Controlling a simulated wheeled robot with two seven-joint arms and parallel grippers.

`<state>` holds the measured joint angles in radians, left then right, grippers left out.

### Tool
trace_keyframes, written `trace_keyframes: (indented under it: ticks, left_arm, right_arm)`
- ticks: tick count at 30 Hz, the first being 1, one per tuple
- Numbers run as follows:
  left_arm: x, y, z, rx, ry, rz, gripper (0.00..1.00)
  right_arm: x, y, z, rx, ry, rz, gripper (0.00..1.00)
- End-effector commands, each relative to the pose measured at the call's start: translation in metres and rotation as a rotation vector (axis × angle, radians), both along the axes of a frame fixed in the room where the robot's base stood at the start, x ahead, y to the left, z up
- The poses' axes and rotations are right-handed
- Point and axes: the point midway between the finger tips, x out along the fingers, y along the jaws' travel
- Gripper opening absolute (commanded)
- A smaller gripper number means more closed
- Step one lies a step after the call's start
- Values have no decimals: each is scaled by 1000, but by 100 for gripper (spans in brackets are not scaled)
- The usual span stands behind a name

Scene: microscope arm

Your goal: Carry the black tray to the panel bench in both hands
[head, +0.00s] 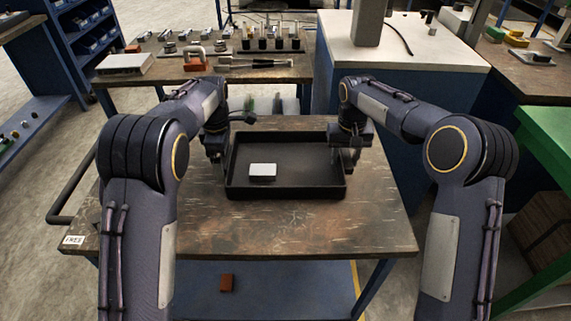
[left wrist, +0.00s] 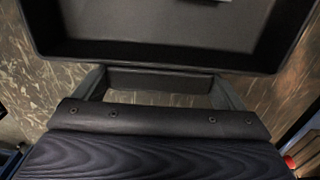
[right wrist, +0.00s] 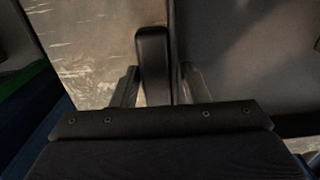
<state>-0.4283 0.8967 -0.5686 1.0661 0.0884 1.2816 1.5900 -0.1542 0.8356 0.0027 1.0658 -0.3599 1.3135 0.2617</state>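The black tray (head: 320,192) lies flat on the wooden top of a cart, with a small white block (head: 262,171) inside it. My left gripper (head: 217,158) is at the tray's left side. In the left wrist view its fingers (left wrist: 160,80) are spread wide, and the tray wall (left wrist: 150,58) runs across beyond them. My right gripper (head: 349,160) is at the right side. In the right wrist view its fingers (right wrist: 160,78) stand on either side of the tray's wall (right wrist: 152,50), with a gap visible on one side. The panel bench cannot be identified with certainty.
The cart top (head: 290,235) is clear in front of the tray. Behind stands a bench with tools and a red clamp (head: 195,60). A white-topped bench (head: 420,55) is at back right, and a green bench (head: 550,130) at far right.

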Motion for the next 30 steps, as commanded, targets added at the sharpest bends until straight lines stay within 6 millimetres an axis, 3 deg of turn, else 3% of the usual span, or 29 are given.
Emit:
trace_keyframes:
  ticks: [1,6,9,20,30]
  left_arm:
    - [0,0,0,0,0,0,78]
    - [0,0,0,0,-1,0,56]
    - [0,0,0,0,-1,0,53]
    - [1,0,4,0,-3,0,53]
    - [1,0,33,0,-3,0,53]
  right_arm:
    - [0,0,0,0,0,0,34]
    - [0,0,0,0,0,0,12]
    - [0,0,0,0,0,0,0]
    - [0,0,4,1,-3,0,0]
    - [0,0,33,1,-2,0,0]
